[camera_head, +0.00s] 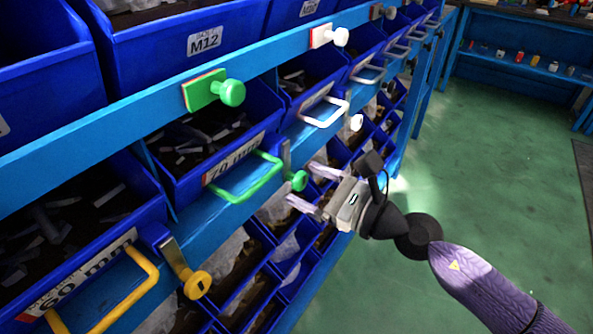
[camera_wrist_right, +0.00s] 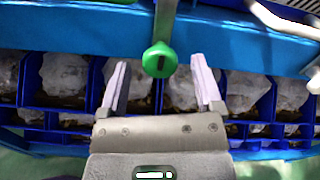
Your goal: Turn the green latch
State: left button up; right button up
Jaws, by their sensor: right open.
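The green latch has a round green knob with a dark slot (camera_head: 299,181), on a metal bar beside the green-handled bin (camera_head: 230,158). In the right wrist view the knob (camera_wrist_right: 160,60) appears between my fingertips. The green drawer handle (camera_head: 250,182) is just left of it. A second green piece, a plate with a round knob (camera_head: 231,92), sits on the blue rail above. My right gripper (camera_head: 299,183) is open and empty, with its light purple fingers on either side of the green latch knob. Contact cannot be made out. My left gripper is not in view.
A yellow latch (camera_head: 197,283) and yellow handle (camera_head: 130,290) are at lower left. A white latch (camera_head: 356,122) and white handle (camera_head: 325,110) are farther along. Blue bins fill the rack above and below. Open green floor (camera_head: 480,170) lies to the right.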

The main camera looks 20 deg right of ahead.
jog(key=shift+x, duration=1.2)
grip_shut()
